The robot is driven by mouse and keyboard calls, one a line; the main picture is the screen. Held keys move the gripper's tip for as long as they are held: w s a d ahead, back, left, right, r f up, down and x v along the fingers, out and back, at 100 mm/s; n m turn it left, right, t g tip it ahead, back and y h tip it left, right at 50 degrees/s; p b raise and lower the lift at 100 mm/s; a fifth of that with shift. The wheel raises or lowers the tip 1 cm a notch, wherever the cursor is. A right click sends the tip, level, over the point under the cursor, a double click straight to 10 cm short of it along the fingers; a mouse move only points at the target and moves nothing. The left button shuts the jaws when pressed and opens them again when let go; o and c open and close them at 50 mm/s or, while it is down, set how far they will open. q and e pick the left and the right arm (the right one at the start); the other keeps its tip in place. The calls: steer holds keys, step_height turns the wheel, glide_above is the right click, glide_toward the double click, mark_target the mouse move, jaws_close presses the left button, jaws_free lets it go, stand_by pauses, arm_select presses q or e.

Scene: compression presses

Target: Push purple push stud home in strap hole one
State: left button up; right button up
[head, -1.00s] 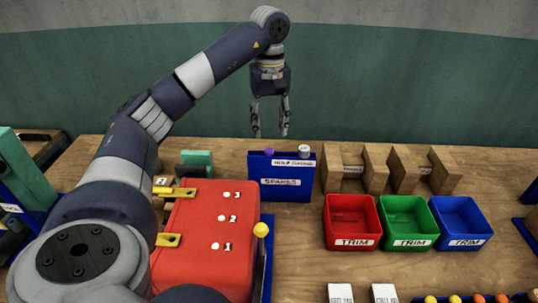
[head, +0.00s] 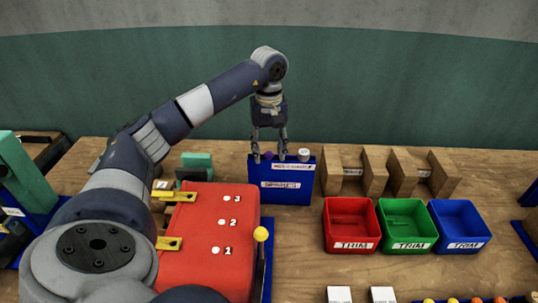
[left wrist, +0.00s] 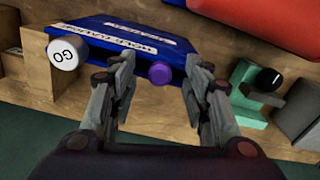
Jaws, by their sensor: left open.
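A purple push stud (head: 269,155) stands in the top of a blue holder (head: 287,190) labelled SPARES; it also shows in the left wrist view (left wrist: 160,74). My left gripper (head: 270,157) is open above the holder. In the left wrist view its fingers (left wrist: 162,68) are on either side of the stud, apart from it. A red block (head: 210,260) carries white dots numbered 1, 2 and 3. Yellow straps with a hole, one near (head: 170,243) and one farther back (head: 178,195), reach onto its left side. My left arm hides part of that side.
A white GO piece (left wrist: 65,54) stands beside the stud on the holder. Wooden stands (head: 375,170) and red (head: 350,226), green (head: 407,225) and blue (head: 460,225) TRIM bins are to the right. A yellow-knobbed lever (head: 261,234) rises beside the red block.

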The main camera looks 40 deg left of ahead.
arm_select(q)
steer(key=c, duration=0.8)
steer(key=shift+r, duration=0.1)
